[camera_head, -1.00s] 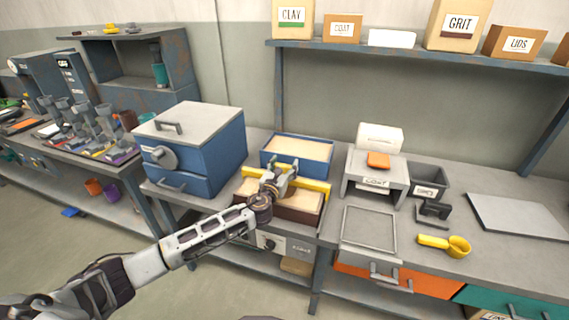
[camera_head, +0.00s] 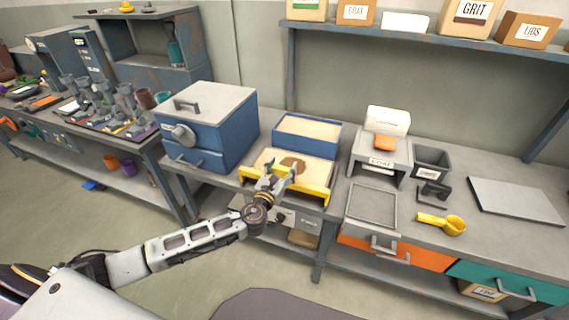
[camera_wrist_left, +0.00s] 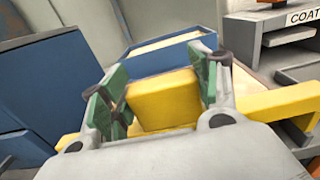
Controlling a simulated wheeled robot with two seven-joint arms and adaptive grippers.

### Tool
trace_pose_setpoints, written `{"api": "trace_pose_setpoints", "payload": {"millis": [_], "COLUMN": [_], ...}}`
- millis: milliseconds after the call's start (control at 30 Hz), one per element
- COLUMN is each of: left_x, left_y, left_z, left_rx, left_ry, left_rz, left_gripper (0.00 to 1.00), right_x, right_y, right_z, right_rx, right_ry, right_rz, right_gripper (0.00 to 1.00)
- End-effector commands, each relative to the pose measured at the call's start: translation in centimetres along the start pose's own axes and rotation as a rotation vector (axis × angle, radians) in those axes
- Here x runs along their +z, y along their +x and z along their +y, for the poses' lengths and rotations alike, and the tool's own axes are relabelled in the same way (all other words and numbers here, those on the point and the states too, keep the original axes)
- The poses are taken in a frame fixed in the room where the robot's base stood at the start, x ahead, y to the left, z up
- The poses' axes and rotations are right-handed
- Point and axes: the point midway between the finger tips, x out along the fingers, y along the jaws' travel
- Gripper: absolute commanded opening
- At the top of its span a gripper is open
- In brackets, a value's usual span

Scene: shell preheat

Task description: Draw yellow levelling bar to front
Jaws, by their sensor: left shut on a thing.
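The yellow levelling bar (camera_head: 311,191) lies across the front edge of a shallow tray of pale sand (camera_head: 308,167), which has a brown patch in its middle. My left gripper (camera_head: 281,175) is shut on the bar's raised yellow grip block. In the left wrist view the green finger pads (camera_wrist_left: 160,95) stand on either side of the yellow block (camera_wrist_left: 165,100), and the bar (camera_wrist_left: 280,101) runs out to both sides. The gripper hides the middle of the bar in the head view. My right gripper is not in view.
A blue box with a lid (camera_head: 210,126) stands left of the tray. A second blue sand tray (camera_head: 307,134) sits behind it. To the right are the COAT stand (camera_head: 380,158), a grey frame (camera_head: 371,205) and a yellow scoop (camera_head: 442,224).

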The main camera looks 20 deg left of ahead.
Motion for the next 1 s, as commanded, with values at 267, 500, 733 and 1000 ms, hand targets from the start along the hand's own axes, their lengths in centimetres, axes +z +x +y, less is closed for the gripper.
{"api": "trace_pose_setpoints", "payload": {"millis": [267, 500, 733, 1000], "left_x": [-0.08, -0.20, -0.10, -0.05], "left_y": [-0.44, -0.49, -0.41, -0.40], "left_z": [-0.05, -0.11, -0.05, -0.02], "left_rx": [0.000, -0.001, -0.001, 0.000], "left_ry": [-0.001, 0.000, 0.000, 0.000], "left_rz": [0.001, 0.003, 0.001, 0.001], "left_gripper": [0.19, 0.68, 0.84, 0.84], "right_x": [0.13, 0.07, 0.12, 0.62], "right_y": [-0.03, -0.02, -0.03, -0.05], "right_z": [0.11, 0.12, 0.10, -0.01], "right_rx": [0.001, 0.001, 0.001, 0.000], "right_ry": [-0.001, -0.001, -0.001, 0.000], "right_rz": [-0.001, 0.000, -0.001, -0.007], "right_gripper": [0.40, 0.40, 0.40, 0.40]}}
